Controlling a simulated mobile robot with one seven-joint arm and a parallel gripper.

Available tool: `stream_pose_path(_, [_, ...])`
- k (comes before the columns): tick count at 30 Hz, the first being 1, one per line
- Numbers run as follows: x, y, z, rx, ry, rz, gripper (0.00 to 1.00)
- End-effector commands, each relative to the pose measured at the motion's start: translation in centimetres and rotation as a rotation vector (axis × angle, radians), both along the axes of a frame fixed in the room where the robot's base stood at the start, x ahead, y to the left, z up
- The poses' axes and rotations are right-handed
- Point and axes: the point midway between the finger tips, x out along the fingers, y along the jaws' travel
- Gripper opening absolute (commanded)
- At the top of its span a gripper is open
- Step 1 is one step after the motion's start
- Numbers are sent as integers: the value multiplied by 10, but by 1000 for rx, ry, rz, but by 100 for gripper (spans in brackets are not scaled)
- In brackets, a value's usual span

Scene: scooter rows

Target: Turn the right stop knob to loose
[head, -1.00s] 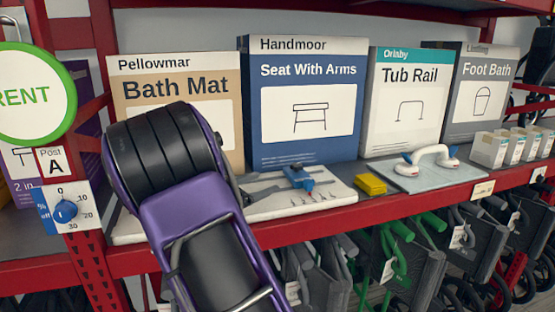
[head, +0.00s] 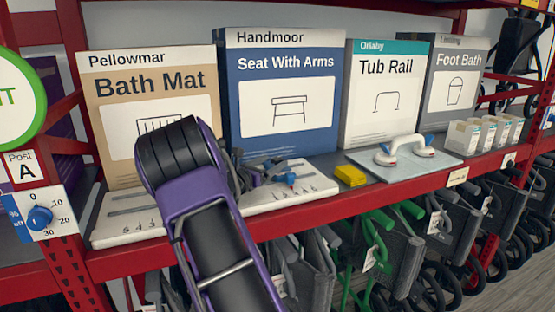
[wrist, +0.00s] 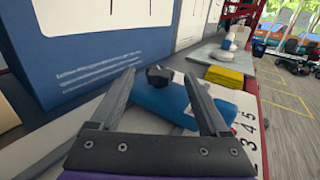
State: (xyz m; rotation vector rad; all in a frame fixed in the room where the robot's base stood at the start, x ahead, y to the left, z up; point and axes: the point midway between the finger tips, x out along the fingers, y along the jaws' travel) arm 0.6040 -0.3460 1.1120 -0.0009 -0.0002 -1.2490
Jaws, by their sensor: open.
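The right stop is a blue block (wrist: 165,103) on the right white scale board (head: 318,187), and it also shows in the head view (head: 287,178). Its knob (wrist: 158,74) is small, black and lobed, and sits on the block's top. In the wrist view my gripper (wrist: 161,80) is open, with one finger on each side of the knob. I cannot tell whether either finger touches it. The board's digits 3, 4 and 5 show beside the right finger. No loose or tight mark is readable.
A left white board (head: 118,228) lies partly behind my arm. A blue Seat With Arms box (head: 284,95) stands close behind the stop. A yellow block (head: 350,175) and a tub rail (head: 405,150) are to the right. A post dial (head: 39,218) is at far left.

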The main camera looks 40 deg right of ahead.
Motion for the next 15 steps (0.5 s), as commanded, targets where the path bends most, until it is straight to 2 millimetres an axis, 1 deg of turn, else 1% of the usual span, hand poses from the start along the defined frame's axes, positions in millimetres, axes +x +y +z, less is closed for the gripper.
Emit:
stream_pose_path(1, [2,-10,0,0,0,-2,79])
stream_pose_path(6, [9,-28,0,1,0,-1,79])
stream_pose_path(10, [11,-34,0,1,0,-1,79])
stream_pose_path(15, [11,-34,0,1,0,0,79])
